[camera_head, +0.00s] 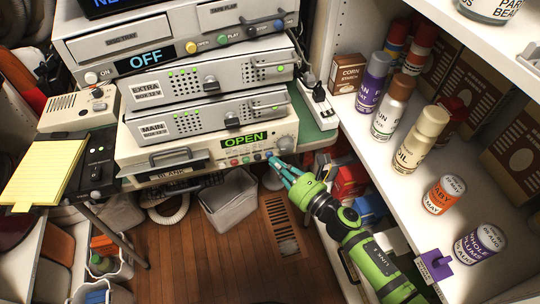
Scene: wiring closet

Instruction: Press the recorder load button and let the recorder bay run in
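The recorder (135,152) is the lowest cream unit of the stack, with a green lit display (241,139) reading OPEN. Its bay (172,174) stands out at the front left, with a tape labelled BLANK in it. A row of small coloured buttons (245,160) sits under the display; their labels are too small to read. My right gripper (271,158) reaches in from the lower right. Its teal fingers look shut and empty, with the tips at the right end of the button row. I cannot tell whether they touch a button. My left gripper is out of view.
Above the recorder sit two grey boxes, MAIN (188,126) and EXTRA (190,88), and a player whose display (146,59) reads OFF. A white shelf (400,195) with cans and bottles flanks my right arm. A grey bin (228,205) stands on the floor below.

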